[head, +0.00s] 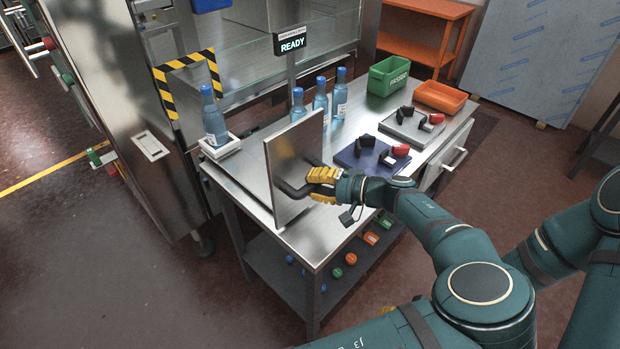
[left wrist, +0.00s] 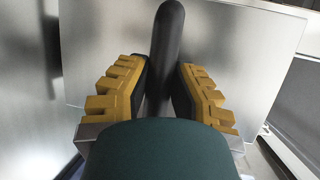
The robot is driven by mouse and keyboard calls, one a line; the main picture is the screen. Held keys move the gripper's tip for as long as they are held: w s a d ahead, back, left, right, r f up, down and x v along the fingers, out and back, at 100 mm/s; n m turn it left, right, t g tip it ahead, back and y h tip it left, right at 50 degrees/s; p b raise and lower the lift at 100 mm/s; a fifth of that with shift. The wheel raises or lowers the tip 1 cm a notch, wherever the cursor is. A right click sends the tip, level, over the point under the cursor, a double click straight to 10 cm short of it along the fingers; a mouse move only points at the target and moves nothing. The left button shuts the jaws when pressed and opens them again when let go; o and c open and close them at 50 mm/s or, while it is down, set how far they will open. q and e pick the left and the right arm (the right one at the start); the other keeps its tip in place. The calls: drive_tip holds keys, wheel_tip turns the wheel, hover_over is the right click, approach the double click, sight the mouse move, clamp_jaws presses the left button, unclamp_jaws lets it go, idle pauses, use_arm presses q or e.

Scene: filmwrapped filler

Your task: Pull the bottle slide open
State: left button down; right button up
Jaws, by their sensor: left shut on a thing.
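The bottle slide shows as an upright brushed-metal plate (head: 291,160) with a dark bar handle (head: 293,190) on its face, at the left end of the steel table. My left gripper (head: 322,184), with yellow fingers, is shut on the handle. In the left wrist view the yellow fingers lie on both sides of the black handle (left wrist: 167,50), with the metal plate (left wrist: 230,45) behind. A blue bottle (head: 213,118) stands on a white block left of the plate. Several more blue bottles (head: 320,102) stand behind the plate. Only bits of yellow from my right gripper (head: 401,304) show at the bottom edge.
On the steel table (head: 348,213) are a dark blue pad (head: 350,158) and a grey pad (head: 396,129) with black and red parts, a green bin (head: 388,76) and an orange bin (head: 440,97). A READY sign (head: 292,43) stands behind.

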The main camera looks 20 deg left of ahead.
use_arm(q)
drive_tip(key=shift+s+d+f, duration=0.15)
drive_tip(key=shift+s+d, duration=0.1)
drive_tip(key=shift+d, duration=0.05)
drive_tip(key=c, duration=0.8)
unclamp_jaws()
drive_tip(key=shift+r, duration=0.45)
wheel_tip(320, 180, up, 9)
drive_tip(key=shift+r, duration=0.15)
drive_tip(key=shift+s, duration=0.1)
